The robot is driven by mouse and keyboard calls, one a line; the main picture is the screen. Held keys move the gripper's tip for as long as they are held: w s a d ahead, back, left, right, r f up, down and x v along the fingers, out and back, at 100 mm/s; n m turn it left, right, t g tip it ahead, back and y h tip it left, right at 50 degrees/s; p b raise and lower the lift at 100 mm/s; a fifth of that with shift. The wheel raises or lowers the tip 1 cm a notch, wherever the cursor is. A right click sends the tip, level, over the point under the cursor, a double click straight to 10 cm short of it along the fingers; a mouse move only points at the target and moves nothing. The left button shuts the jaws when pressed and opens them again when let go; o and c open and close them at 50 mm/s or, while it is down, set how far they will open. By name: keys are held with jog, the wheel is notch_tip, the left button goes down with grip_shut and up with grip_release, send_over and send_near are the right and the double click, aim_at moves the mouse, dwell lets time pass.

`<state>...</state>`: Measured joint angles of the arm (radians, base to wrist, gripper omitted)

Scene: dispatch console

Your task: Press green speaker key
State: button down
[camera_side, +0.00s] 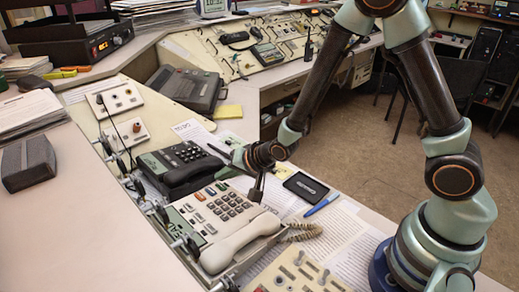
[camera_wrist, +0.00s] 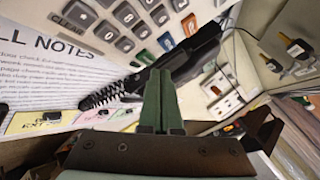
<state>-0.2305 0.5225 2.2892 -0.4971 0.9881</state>
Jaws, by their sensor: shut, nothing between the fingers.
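The cream desk phone (camera_side: 228,212) stands on the console, with grey number keys and a few small coloured keys. In the side view I cannot tell the green key apart for sure. My gripper (camera_side: 256,197) points down over the phone's far right side. In the wrist view its green fingers (camera_wrist: 162,74) are together and empty, below the coloured keys in the picture. Whether the tips touch anything is unclear.
A black phone (camera_side: 180,167) stands behind the cream phone. The cream handset (camera_side: 240,242) lies along the near side, with a coiled cord (camera_side: 303,232). A dark handset-like bar (camera_wrist: 196,52) crosses the wrist view. A black device (camera_side: 306,186) and blue pen (camera_side: 322,204) lie to the right.

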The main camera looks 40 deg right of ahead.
aim_at(228, 188)
jog(key=shift+f, duration=0.1)
dwell(0.7)
jog(key=shift+a+f, duration=0.1)
jog(key=shift+f, duration=0.2)
jog(key=shift+f, duration=0.35)
dwell(0.6)
jog(key=shift+r, duration=0.15)
dwell(0.3)
jog(key=shift+r, duration=0.6)
jog(key=shift+d+r, duration=0.25)
jog(key=shift+r, duration=1)
jog(key=shift+d+r, duration=0.25)
jog(key=shift+r, duration=1)
